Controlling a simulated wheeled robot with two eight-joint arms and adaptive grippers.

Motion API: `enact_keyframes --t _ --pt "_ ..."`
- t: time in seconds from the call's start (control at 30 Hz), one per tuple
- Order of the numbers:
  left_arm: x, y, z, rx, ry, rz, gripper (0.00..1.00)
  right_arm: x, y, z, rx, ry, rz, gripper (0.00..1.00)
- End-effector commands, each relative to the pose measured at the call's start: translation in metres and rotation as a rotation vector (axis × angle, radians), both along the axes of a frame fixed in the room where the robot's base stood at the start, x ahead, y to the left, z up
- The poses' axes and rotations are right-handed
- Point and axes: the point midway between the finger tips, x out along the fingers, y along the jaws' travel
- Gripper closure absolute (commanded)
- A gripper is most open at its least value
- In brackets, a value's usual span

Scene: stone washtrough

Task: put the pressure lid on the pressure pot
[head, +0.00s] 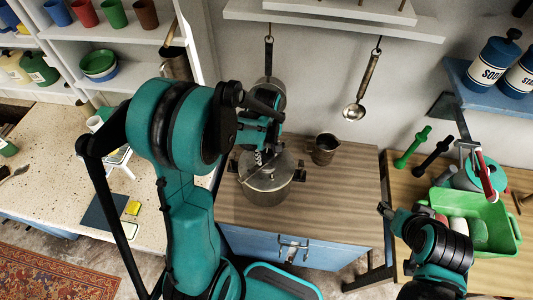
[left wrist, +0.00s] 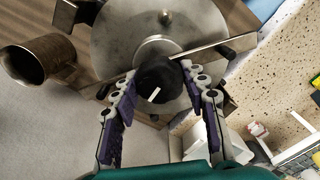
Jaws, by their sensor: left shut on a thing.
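The pressure pot (head: 268,193) is a grey metal pot with dark side handles on the wooden counter. The grey round pressure lid (head: 281,163) is over its mouth; it fills the top of the left wrist view (left wrist: 125,35). I cannot tell whether the lid rests fully on the rim. My left gripper (head: 258,150) is above the lid, its fingers shut on the lid's black knob (left wrist: 157,82). A thin bar crosses the lid beside the knob. My right arm is at the lower right in the head view, away from the pot; its fingers are not clear.
A dark metal mug (head: 324,149) stands right behind the pot; it also shows in the left wrist view (left wrist: 35,62). A ladle (head: 354,108) hangs on the wall. A green tub (head: 485,225) and dumbbell-like tools (head: 412,147) lie on the right table. The counter's front is clear.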

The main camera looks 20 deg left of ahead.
Motion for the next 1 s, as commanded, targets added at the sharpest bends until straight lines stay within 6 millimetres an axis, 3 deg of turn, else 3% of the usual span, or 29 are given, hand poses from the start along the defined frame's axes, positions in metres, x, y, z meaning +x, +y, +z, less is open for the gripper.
enact_keyframes --t 0.23,0.27,0.33,0.57,0.67,1.0 --pt "0.0000 0.0000 0.0005 0.000 0.000 0.000 1.00 0.0000 0.0000 0.0004 0.000 0.000 0.000 0.41" --pt "0.0000 0.0000 0.0005 0.000 0.000 0.000 0.51 0.0000 0.0000 0.0004 0.000 0.000 0.000 0.41" --pt "0.0000 0.0000 0.0005 0.000 0.000 0.000 0.33 0.0000 0.0000 0.0004 0.000 0.000 0.000 0.41" --pt "0.0000 0.0000 0.0003 0.000 0.000 0.000 0.32 0.0000 0.0000 0.0003 0.000 0.000 0.000 0.41" --pt "0.0000 0.0000 0.0000 0.000 0.000 0.000 0.11 0.0000 0.0000 0.0003 0.000 0.000 0.000 0.41" --pt "0.0000 0.0000 0.0007 0.000 0.000 0.000 0.11 0.0000 0.0000 0.0007 0.000 0.000 0.000 0.41"
